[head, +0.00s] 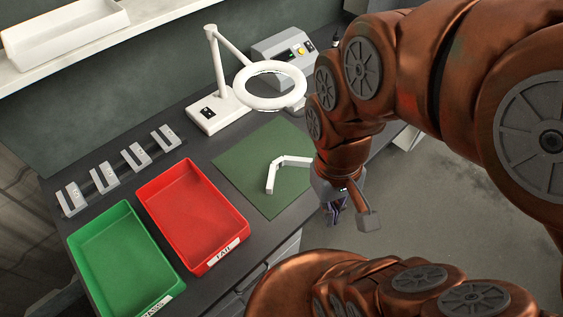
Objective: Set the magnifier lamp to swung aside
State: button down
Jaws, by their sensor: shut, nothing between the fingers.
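The white magnifier lamp (227,98) stands at the back of the dark workbench, its base left of the green mat. Its jointed arm reaches right and holds the ring head (249,97) out in front of a grey device. In the picture, the ring lies just above the mat's back corner. A small handle-like part shows at the ring's right side. My gripper (333,213) points down near the bench's front right edge, below and right of the ring and apart from it. It is shut and empty; its fingertips are small and partly hidden by my wrist.
A green tray (82,244) and a red tray (157,205) labelled FAIL stand at left, before several grey holders (133,160). The grey device (283,46) is behind the ring.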

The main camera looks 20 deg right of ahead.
aim_at(284, 103)
jog(key=u, duration=2.2)
jog(key=k, duration=0.9)
jog(key=z, duration=1.4)
